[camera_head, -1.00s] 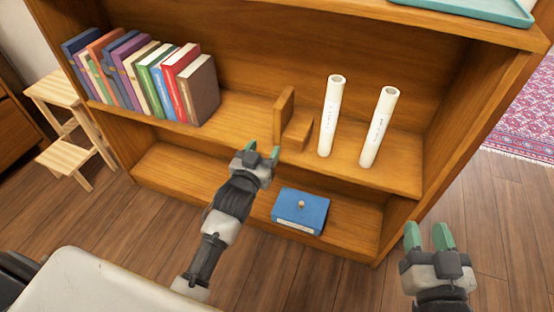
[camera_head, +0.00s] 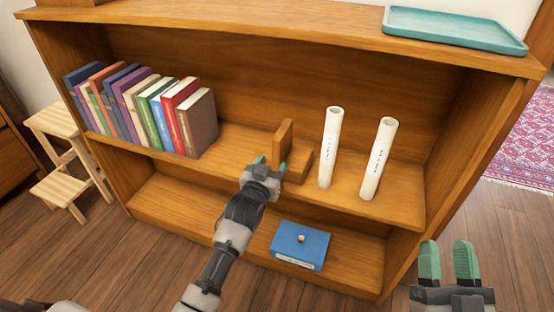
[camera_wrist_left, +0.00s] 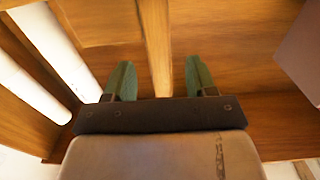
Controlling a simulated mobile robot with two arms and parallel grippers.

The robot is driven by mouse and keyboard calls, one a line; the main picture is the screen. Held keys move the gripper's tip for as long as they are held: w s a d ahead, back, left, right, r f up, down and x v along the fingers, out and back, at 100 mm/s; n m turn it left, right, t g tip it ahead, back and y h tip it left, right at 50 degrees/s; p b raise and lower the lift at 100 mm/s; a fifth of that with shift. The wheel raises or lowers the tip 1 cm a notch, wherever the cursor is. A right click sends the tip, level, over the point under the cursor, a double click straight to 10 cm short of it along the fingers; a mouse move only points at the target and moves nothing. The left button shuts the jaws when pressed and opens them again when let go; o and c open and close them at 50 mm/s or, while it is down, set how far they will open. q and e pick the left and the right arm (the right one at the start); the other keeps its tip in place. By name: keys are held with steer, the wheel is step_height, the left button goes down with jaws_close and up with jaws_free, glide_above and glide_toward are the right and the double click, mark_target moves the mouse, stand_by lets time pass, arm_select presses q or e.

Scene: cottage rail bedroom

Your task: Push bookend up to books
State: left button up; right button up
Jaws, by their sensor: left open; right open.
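The wooden bookend (camera_head: 284,143) stands upright on the upper shelf, its low block (camera_head: 299,165) on the right. A leaning row of books (camera_head: 200,125) stands further left, with a wide gap of bare shelf between. My left gripper (camera_head: 270,162) is open at the shelf's front edge, right by the bookend. In the left wrist view the bookend's upright plate (camera_wrist_left: 156,40) lies between the open fingers (camera_wrist_left: 157,80); I cannot tell whether they touch it. A book edge (camera_wrist_left: 304,55) shows at right there. My right gripper (camera_head: 447,262) is open and empty, off to the right.
Two white tubes (camera_head: 331,147) (camera_head: 378,158) stand right of the bookend, close to its block. A blue box (camera_head: 300,246) lies on the lower shelf. A teal tray (camera_head: 455,30) sits on top. A wooden step stool (camera_head: 60,150) stands at left.

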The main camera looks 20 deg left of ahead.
mark_target(275, 159)
arm_select(q)
steer(key=w, duration=0.3)
steer(key=shift+b, duration=0.4)
steer(key=shift+w+d, duration=0.1)
steer(key=shift+w, duration=0.55)
arm_select(e)
steer(key=shift+s+d+r+t+y, duration=0.1)
steer(key=shift+s+r+t+y, duration=0.6)
steer(key=shift+s+r+t, duration=1.1)
steer(key=shift+w+f, duration=0.15)
steer(key=shift+w, duration=0.1)
arm_select(q)
jaws_close()
